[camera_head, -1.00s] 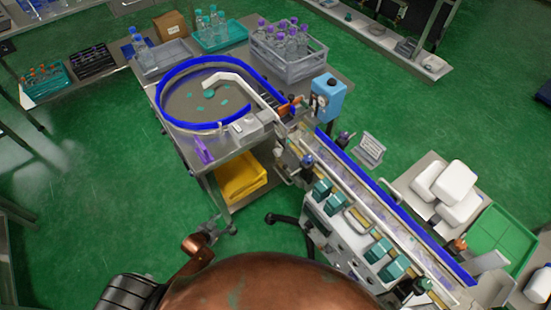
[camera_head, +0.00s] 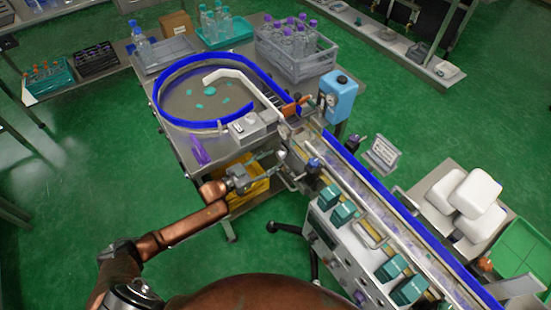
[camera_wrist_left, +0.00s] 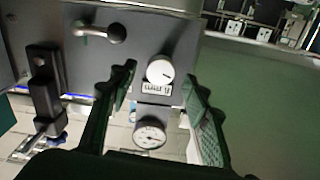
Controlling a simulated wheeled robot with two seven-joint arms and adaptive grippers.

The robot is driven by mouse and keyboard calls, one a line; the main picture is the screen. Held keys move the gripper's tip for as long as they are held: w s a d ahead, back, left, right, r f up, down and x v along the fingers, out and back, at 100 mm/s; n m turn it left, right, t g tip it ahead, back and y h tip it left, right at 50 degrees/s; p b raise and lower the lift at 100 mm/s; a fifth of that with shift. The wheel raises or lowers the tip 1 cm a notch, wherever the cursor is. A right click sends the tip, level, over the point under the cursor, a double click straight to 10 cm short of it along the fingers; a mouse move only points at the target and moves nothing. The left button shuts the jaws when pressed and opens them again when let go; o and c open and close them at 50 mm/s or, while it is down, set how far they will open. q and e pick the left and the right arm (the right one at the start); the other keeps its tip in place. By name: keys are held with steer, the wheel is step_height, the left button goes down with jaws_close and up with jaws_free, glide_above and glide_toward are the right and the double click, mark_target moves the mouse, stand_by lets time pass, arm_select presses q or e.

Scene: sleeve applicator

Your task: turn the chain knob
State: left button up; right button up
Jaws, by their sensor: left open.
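A round pale knob (camera_wrist_left: 160,70) with a small printed label below it sits on a grey panel in the left wrist view; I take it for the chain knob, though I cannot read the label. My left gripper (camera_head: 266,164) is open and empty near the end of the conveyor machine, below the round turntable. In the left wrist view its two dark fingers (camera_wrist_left: 161,78) stand apart on either side of the knob. I see no clear contact with it. In the head view I cannot make out the knob. My right gripper is not in view.
A dial gauge (camera_wrist_left: 149,135) lies below the knob, and a lever with a ball end (camera_wrist_left: 115,33) is at its upper left. A yellow bin (camera_head: 257,186) is under the turntable table (camera_head: 180,140). The conveyor (camera_head: 390,225) runs to the lower right.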

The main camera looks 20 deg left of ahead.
arm_select(q)
steer(key=shift+x, duration=0.95)
steer(key=shift+c, duration=0.2)
steer(key=c, duration=1.1)
